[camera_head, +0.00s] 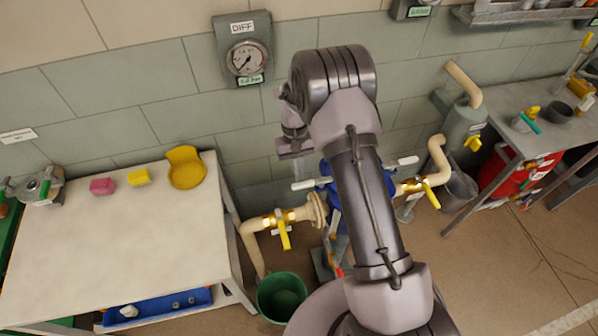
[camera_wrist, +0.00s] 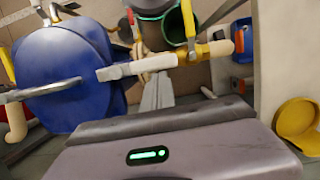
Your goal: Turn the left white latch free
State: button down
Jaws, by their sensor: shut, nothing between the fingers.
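A blue round housing (camera_head: 345,199) stands low against the wall, partly hidden behind my arm; its face fills the left of the wrist view (camera_wrist: 60,75). The left white latch (camera_head: 306,184) sticks out from its left side and shows in the wrist view as a white-tipped bar (camera_wrist: 120,70). A right white latch (camera_head: 403,162) sticks out on the other side. My gripper (camera_head: 296,172) is above and close to the left latch. In the wrist view its fingers (camera_wrist: 157,92) are together and empty, beside the latch's end. I cannot tell whether they touch it.
Cream pipes with yellow-handled valves (camera_head: 284,230) flank the housing. A green bucket (camera_head: 281,296) stands below left. A white table (camera_head: 120,235) is at left with a yellow dish (camera_head: 186,168). A pressure gauge (camera_head: 247,58) hangs on the wall above.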

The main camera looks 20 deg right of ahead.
jog(key=shift+s+a+n, duration=0.1)
jog(key=shift+s+n, duration=0.15)
jog(key=shift+n, duration=0.15)
jog(key=n, duration=0.1)
jog(key=s+n+p, duration=0.1)
jog(key=s+n+h, duration=0.1)
jog(key=shift+a+r, duration=0.1)
jog(key=shift+a, duration=0.15)
jog(key=s+d+n+t+h+p, duration=0.1)
jog(key=s+d+n, duration=0.3)
jog(key=n, duration=0.9)
jog(key=s+t+p, duration=0.1)
jog(key=s, duration=0.1)
jog(key=shift+s+t+h, duration=0.3)
jog(key=shift+s+h, duration=0.05)
jog(key=shift+h, duration=0.05)
